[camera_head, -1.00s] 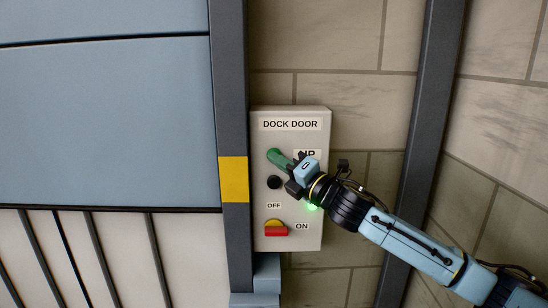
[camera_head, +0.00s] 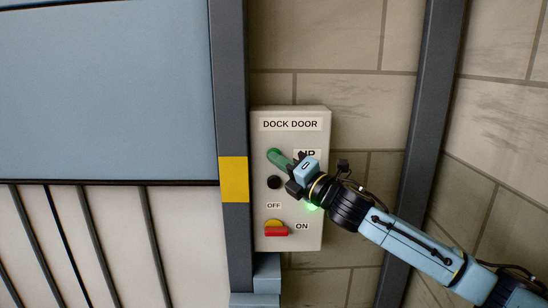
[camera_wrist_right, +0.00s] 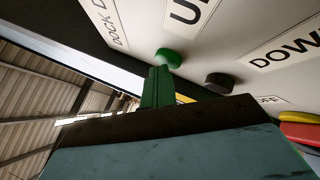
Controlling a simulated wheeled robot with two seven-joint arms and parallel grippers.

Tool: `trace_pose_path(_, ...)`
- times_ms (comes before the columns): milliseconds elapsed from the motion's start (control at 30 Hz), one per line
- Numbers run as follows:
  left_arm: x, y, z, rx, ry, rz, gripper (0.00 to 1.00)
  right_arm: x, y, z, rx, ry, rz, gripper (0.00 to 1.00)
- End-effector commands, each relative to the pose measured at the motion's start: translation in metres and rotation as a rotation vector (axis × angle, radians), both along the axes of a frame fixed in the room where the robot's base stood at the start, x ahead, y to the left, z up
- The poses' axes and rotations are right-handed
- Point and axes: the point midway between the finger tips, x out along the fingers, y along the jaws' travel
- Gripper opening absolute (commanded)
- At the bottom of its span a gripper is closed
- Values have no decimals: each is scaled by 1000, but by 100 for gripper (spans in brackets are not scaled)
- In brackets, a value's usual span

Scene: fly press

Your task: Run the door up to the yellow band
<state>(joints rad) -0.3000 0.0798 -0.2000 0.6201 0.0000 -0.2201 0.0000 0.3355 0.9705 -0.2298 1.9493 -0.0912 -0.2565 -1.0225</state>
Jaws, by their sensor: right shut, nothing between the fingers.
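The blue door (camera_head: 110,100) fills the upper left of the head view. Its dark bottom edge is level with the yellow band (camera_head: 234,179) on the grey post, a little below the band's middle. The DOCK DOOR box (camera_head: 290,116) stands right of the post. My right gripper (camera_head: 285,163) is shut and empty, its tips at the green UP button (camera_head: 273,155). In the right wrist view the fingers (camera_wrist_right: 158,88) reach the green button (camera_wrist_right: 172,57) and seem to touch it. The UP label is partly hidden. My left gripper is not in view.
The black DOWN button (camera_head: 274,182) sits just below my right gripper; it also shows in the right wrist view (camera_wrist_right: 218,82). Lower is a red and yellow switch (camera_head: 276,231) between OFF and ON labels. A second dark post (camera_head: 425,140) stands behind my right arm.

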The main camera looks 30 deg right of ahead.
Motion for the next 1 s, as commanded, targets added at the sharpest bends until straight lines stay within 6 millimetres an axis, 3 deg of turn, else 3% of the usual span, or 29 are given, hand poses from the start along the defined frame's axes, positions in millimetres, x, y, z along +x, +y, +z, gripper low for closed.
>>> trace_pose_path(800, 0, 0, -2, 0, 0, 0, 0, -17, 10, -1, 0, 0, 0, 0)
trace_pose_path(1000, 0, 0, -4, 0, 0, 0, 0, -32, 20, -2, -1, 1, 2, 0)
